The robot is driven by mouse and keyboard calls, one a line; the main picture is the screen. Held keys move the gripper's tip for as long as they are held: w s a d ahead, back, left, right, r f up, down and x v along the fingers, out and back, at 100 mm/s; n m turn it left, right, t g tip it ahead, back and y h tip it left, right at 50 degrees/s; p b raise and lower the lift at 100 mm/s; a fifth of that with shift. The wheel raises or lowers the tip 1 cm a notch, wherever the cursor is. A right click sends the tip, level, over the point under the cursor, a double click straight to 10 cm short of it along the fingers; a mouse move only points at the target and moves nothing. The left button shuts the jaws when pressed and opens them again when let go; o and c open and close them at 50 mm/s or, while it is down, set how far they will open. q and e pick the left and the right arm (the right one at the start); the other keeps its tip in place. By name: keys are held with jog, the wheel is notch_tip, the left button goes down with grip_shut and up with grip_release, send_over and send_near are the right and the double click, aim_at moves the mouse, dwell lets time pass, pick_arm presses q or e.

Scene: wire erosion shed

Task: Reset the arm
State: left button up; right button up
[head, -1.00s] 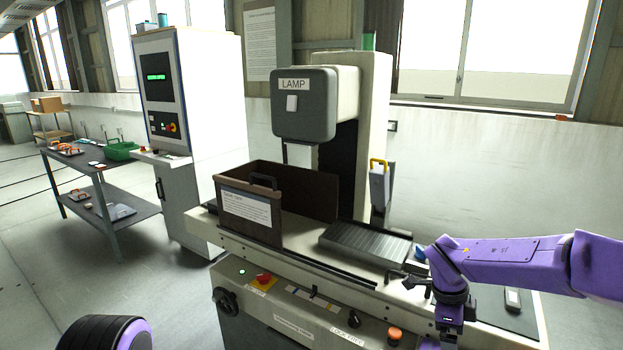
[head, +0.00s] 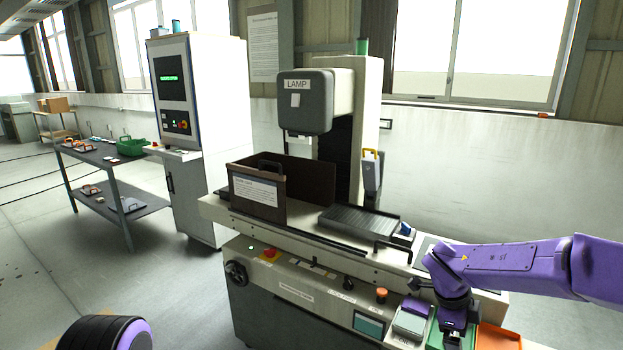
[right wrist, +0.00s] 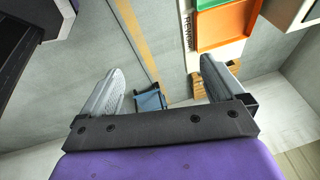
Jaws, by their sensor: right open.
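My right arm is purple and comes in from the right in the head view. Its gripper (head: 455,338) points down at the bottom edge, in front of the machine's right end, with its fingertips cut off or hard to see. In the right wrist view both grey fingers of the gripper (right wrist: 160,82) are wide apart with nothing held between them. My left gripper is not in view. The machine (head: 330,240) has a grey head marked LAMP (head: 305,105) and a dark box (head: 258,192) with a label on its bed.
A green tray (head: 437,341) and an orange tray (head: 497,338) lie close to my right gripper. The orange tray also shows in the right wrist view (right wrist: 228,25). A control cabinet (head: 215,110) and a table (head: 108,158) stand at left. Open floor (head: 60,260) lies left of the machine.

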jog(key=s+d+f+n+t+h+b, duration=0.25)
jog(key=f+n, duration=0.25)
jog(key=f, duration=0.3)
jog(key=s+d+f+n+t+h+b, duration=0.15)
jog(key=s+f+n+t, duration=0.25)
jog(key=f, duration=0.4)
jog(key=s+a+f+n+g+y+b, duration=0.1)
jog(key=s+a+f+n, duration=0.1)
jog(key=s+f, duration=0.3)
jog(key=s+a+f+n+y+b, duration=0.1)
jog(key=s+f+n, duration=0.3)
jog(key=s, duration=0.8)
jog(key=s+a+f+n+g+y+b, duration=0.1)
jog(key=s+a+f+n+y, duration=0.1)
jog(key=s+f, duration=0.6)
jog(key=shift+s+a+f+n+g+y, duration=0.15)
jog(key=shift+s+a+n+g+y, duration=0.2)
jog(key=shift+s+n, duration=0.4)
jog(key=shift+w, duration=0.15)
